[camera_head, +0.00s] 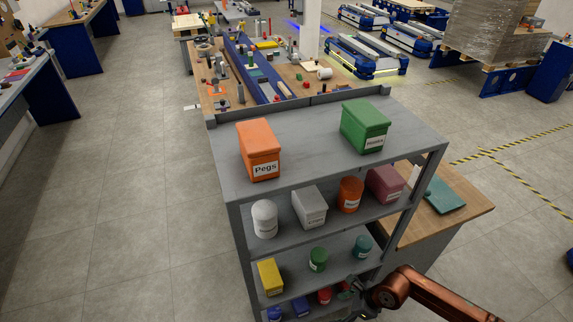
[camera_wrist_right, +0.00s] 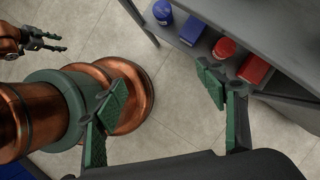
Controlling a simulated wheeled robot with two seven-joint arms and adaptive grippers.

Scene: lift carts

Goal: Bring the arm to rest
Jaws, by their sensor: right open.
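My right arm (camera_head: 400,287) comes in from the lower right in the head view. Its gripper (camera_head: 347,291) is beside the lower shelves of the grey shelf unit (camera_head: 310,120).
On the shelf unit stand an orange "Pegs" box (camera_head: 260,148), a green box (camera_head: 365,125) and several smaller containers. A red jar (camera_wrist_right: 224,48) and red box (camera_wrist_right: 254,69) sit near my right gripper. Floor (camera_head: 130,220) left of the unit is clear.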

